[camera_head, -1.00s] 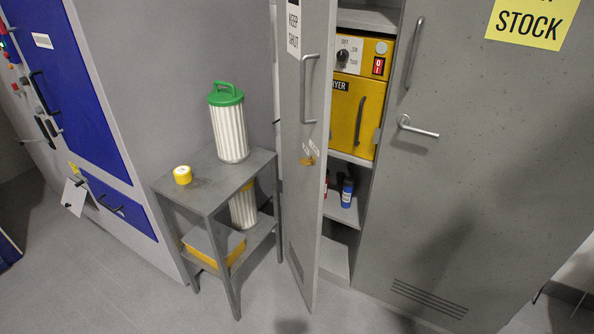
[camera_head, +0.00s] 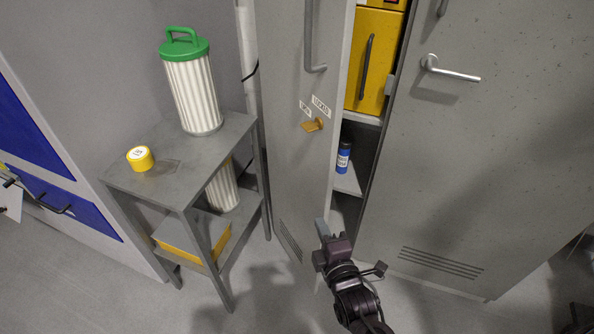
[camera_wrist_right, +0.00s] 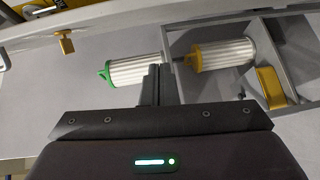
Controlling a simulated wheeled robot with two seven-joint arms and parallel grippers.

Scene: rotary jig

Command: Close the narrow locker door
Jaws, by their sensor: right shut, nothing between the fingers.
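The narrow locker door (camera_head: 290,80) stands ajar, swung out from the locker opening. It has a long bar handle (camera_head: 312,40) and an orange turn latch (camera_head: 313,125) between small labels. In the right wrist view the orange latch (camera_wrist_right: 65,44) shows at the upper left on the grey panel. My right gripper (camera_head: 322,228) is shut and empty, by the lower part of the door's free edge in the head view; I cannot tell whether it touches. Its closed fingers (camera_wrist_right: 152,84) show in the right wrist view. My left gripper is in neither view.
A grey two-level stand (camera_head: 140,190) left of the door carries a green-lidded ribbed canister (camera_head: 190,95) and a yellow cap (camera_head: 140,158). A yellow unit (camera_head: 376,60) and a blue bottle (camera_head: 344,158) sit inside the locker. The wide door (camera_head: 480,150) at right looks shut.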

